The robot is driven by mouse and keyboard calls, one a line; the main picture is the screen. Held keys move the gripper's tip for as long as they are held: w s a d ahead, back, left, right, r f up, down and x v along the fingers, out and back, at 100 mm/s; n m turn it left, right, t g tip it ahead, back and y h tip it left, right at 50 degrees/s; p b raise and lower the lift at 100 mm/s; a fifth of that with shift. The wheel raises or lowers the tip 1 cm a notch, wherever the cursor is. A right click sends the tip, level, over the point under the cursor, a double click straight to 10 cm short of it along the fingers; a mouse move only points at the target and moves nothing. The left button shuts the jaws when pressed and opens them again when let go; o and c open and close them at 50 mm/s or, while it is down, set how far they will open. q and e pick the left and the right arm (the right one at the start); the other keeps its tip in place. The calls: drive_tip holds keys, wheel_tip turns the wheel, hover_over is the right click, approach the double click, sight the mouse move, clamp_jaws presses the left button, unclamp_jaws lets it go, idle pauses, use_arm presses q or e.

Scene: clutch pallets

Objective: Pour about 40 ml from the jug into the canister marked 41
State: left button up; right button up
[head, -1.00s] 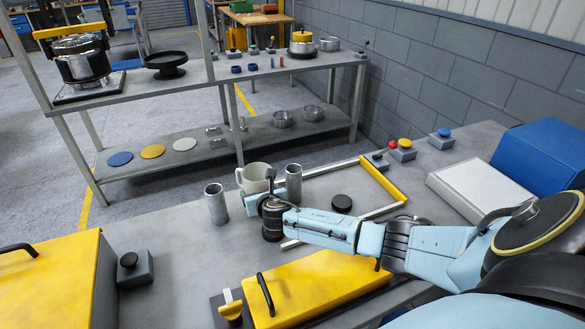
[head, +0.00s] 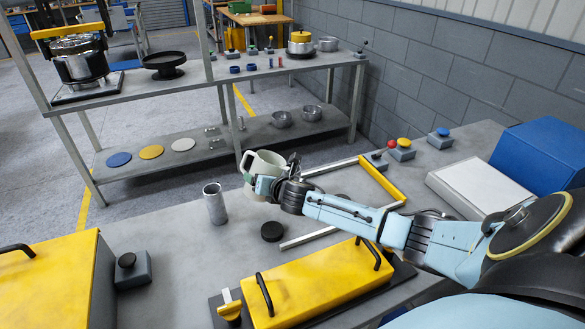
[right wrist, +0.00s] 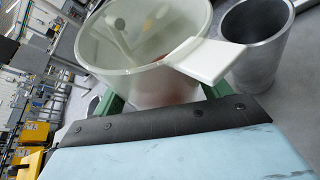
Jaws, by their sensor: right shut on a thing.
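The pale, whitish-green jug (head: 264,160) is held up above the grey table, its mouth facing up and slightly tilted. It also fills the upper left of the right wrist view (right wrist: 140,85), with a little reddish-brown content inside. My right gripper (head: 264,187) is shut on the jug; its green fingers show around the jug in the wrist view. One grey metal canister (head: 215,204) stands upright to the left of the jug. A metal canister (right wrist: 255,45) stands beside the jug in the wrist view. I cannot read a number 41 on any canister. My left gripper is out of view.
Black round discs (head: 272,231) lie on the table near my right arm. A yellow-handled frame (head: 382,182) lies behind it. A yellow box with black handles (head: 318,285) is in front.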

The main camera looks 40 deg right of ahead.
sight(267, 165)
drive_tip(key=shift+m+t+y, duration=0.3)
drive_tip(key=shift+m+y, duration=0.2)
drive_tip(key=shift+m, duration=0.3)
drive_tip(key=r+p, duration=0.1)
drive_tip(key=r, duration=0.1)
drive_tip(key=d+r+p, duration=0.1)
drive_tip(key=r, duration=0.2)
drive_tip(key=shift+s+d+r, duration=0.2)
drive_tip(key=shift+r, duration=0.15)
drive_tip(key=shift+f+m+b, duration=0.3)
drive_tip(key=shift+f+b, duration=0.45)
drive_tip(key=shift+b, duration=0.1)
drive_tip(key=shift+f+y+b, duration=0.1)
drive_tip(key=shift+y+b, duration=0.2)
drive_tip(key=shift+r+m, duration=0.2)
drive_tip(key=shift+m, duration=0.2)
drive_tip(key=shift+f+m+t+y+b, duration=0.15)
drive_tip(key=shift+m+t+y+b, duration=0.55)
drive_tip(key=shift+b, duration=0.65)
drive_tip(key=shift+m+b, duration=0.4)
drive_tip(key=shift+b, duration=0.15)
drive_tip(key=shift+r+m+b, duration=0.3)
drive_tip(key=shift+a, duration=0.2)
drive_tip(key=shift+r+y, duration=0.2)
drive_tip(key=shift+y, duration=0.1)
